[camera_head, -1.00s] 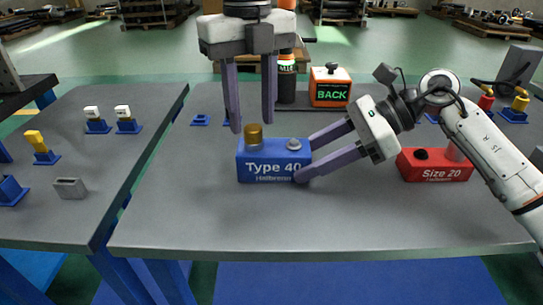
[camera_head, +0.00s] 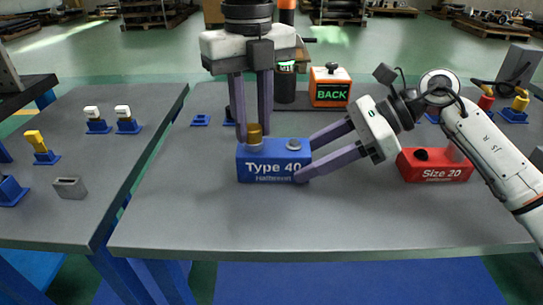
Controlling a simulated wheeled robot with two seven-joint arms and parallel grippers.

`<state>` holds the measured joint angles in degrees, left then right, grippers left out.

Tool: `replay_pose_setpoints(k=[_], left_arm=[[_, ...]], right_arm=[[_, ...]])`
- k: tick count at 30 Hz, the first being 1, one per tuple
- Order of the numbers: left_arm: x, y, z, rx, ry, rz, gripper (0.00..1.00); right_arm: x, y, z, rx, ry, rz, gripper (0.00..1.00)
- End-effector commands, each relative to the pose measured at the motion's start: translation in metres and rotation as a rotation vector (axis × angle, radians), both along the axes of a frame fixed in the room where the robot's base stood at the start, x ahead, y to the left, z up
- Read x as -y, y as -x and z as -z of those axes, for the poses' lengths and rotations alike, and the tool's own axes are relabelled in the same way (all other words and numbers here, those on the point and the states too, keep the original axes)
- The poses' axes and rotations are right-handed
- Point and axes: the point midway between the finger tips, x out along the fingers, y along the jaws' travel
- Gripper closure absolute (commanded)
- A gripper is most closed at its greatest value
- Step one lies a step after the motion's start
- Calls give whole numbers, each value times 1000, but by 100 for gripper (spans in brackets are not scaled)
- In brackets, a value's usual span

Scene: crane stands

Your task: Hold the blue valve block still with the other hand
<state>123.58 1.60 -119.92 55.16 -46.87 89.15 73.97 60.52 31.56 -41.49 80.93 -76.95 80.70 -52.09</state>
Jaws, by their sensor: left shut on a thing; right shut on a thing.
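The blue valve block (camera_head: 272,172), lettered "Type 40", sits on the grey table. A brass cylinder (camera_head: 254,133) stands upright on its top left, and a silver round fitting (camera_head: 293,144) is on its top right. My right gripper (camera_head: 307,158) reaches in from the right and is shut on the right end of the block. My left gripper (camera_head: 253,134) points straight down, with its fingers on either side of the brass cylinder and shut on it. Where the cylinder meets the block, I cannot tell how it is seated.
A red block (camera_head: 436,171) lettered "Size 20" stands to the right, partly behind my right arm. An orange box (camera_head: 330,88) reading "BACK" and a dark bottle (camera_head: 286,85) stand behind. A second table (camera_head: 95,185) at left holds small fittings. The front table area is clear.

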Motion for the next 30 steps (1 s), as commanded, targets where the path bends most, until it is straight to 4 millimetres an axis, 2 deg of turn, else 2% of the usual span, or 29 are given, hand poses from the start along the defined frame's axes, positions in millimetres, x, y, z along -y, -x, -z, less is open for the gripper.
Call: replay_pose_setpoints(k=[10,21,30], left_arm=[[0,0,-2,0,0,-17,100],[0,0,-4,1,2,-427,100],[0,0,-4,1,2,-454,100]], right_arm=[[0,0,0,0,1,1,84],[1,-1,1,-1,2,3,84],[1,-1,1,-1,2,3,84]])
